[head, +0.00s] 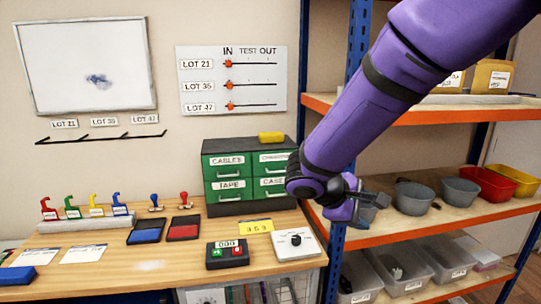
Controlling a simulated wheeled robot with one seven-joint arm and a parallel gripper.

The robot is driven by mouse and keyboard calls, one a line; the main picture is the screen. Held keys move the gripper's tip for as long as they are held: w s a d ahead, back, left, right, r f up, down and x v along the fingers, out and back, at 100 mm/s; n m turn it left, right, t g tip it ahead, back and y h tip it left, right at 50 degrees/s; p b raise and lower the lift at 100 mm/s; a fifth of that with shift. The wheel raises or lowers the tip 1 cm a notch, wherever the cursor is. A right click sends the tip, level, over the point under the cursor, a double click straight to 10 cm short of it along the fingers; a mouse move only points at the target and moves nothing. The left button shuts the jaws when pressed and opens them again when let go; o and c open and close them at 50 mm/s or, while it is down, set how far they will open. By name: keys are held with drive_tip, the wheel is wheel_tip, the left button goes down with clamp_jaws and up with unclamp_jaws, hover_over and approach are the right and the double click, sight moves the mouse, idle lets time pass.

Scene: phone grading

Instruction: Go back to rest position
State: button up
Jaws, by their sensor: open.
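My gripper (375,200) is at the end of my purple arm, to the right of the green drawer cabinet and in front of the blue rack post. It points to the right in the head view and its small grey fingers look empty. The fingers are small and partly overlap the shelf behind, so their gap is hard to see. Nothing is visibly held.
The wooden workbench (120,265) bears stamps, ink pads, a black counter box (227,254), a white dial box (289,243) and the green drawer cabinet (247,172). The shelf rack (420,117) with bins stands close on the right. The space above the bench's left is free.

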drive_tip(key=s+d+r+m+y, duration=0.3)
drive_tip(key=s+r, duration=0.1)
drive_tip(key=s, duration=0.3)
drive_tip(key=s+d+r+m+t+y, duration=0.1)
drive_tip(key=s+d+r+m+y, duration=0.2)
drive_tip(key=s, duration=0.4)
drive_tip(key=s+d+r+m+t+y, duration=0.1)
drive_tip(key=s+d+r+m+y, duration=0.2)
drive_tip(key=s, duration=0.5)
wheel_tip(320, 180, up, 3)
drive_tip(key=shift+d+f+m+y, duration=0.1)
drive_tip(key=shift+d+m+y, duration=0.3)
drive_tip(key=shift+d+m, duration=0.45)
